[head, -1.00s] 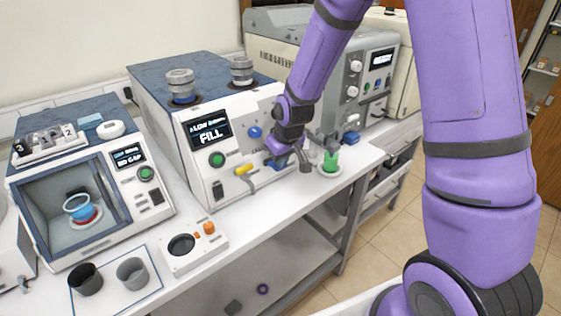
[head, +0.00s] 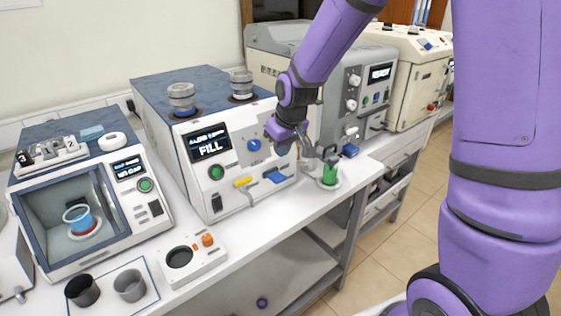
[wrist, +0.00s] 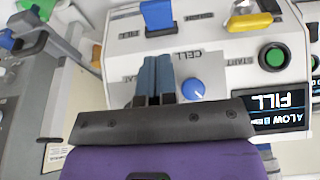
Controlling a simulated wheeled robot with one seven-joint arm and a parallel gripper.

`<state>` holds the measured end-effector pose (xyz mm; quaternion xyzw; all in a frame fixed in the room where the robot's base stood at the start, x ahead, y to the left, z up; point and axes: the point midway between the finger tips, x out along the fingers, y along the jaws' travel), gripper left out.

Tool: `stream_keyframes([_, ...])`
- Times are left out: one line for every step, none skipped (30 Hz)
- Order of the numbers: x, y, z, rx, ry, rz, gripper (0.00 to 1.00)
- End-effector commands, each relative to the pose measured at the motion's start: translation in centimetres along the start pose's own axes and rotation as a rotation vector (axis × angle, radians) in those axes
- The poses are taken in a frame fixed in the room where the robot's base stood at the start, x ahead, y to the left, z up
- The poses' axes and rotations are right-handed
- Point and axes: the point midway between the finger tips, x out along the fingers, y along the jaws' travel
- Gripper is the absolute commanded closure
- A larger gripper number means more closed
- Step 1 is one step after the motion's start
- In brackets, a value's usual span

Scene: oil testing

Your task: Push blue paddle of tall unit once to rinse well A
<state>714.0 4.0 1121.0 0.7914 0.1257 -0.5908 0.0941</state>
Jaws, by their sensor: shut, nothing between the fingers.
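The white unit (head: 212,150) with the FILL display has a blue paddle (head: 277,176) low on its front, right of a yellow lever (head: 243,182). The blue paddle also shows at the top of the wrist view (wrist: 158,14). My gripper (wrist: 153,62) is shut and empty in front of the panel, beside the blue knob (wrist: 193,89). It is apart from the paddle, and in the head view my purple hand (head: 287,130) is above it. Its fingertips are hard to make out in the head view. Two capped tops (head: 181,98) stand on the unit.
A grey unit (head: 340,95) to the right has its own blue lever (head: 350,151) and a green cup (head: 330,173) in front. A white unit (head: 90,190) with a window is at the left. Two cups (head: 130,284) and a small device (head: 194,258) sit on the bench.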

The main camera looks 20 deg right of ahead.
Motion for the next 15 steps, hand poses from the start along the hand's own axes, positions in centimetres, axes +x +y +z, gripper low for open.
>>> stream_keyframes([-1.1,0.1,-0.1,0.001,0.004,0.002,1.0])
stream_keyframes([-1.6,0.0,0.0,0.001,0.004,0.002,1.0])
stream_keyframes([-2.2,0.0,-0.1,0.002,0.004,0.001,1.0])
stream_keyframes([-2.7,0.0,-0.1,0.002,0.004,0.001,1.0])
stream_keyframes([-3.1,0.0,-0.1,0.002,0.004,0.001,1.0])
stream_keyframes([-3.7,0.0,0.0,0.002,0.003,0.001,1.0])
stream_keyframes([-4.1,0.0,0.0,0.002,0.003,0.001,1.0])
stream_keyframes([-4.4,0.0,0.0,0.001,0.003,0.001,1.0])
stream_keyframes([-4.8,0.0,0.0,0.001,0.001,0.001,1.0])
stream_keyframes([-5.1,0.0,0.0,0.001,0.001,0.001,1.0])
stream_keyframes([-5.3,0.0,0.0,0.001,0.002,0.001,1.0])
stream_keyframes([-5.6,0.0,0.0,0.0,0.001,0.001,1.0])
stream_keyframes([-5.7,0.0,0.0,0.0,0.001,0.001,1.0])
stream_keyframes([-5.8,0.0,0.0,0.0,0.0,0.0,1.0])
stream_keyframes([-5.9,0.0,0.1,0.001,-0.001,0.0,1.0])
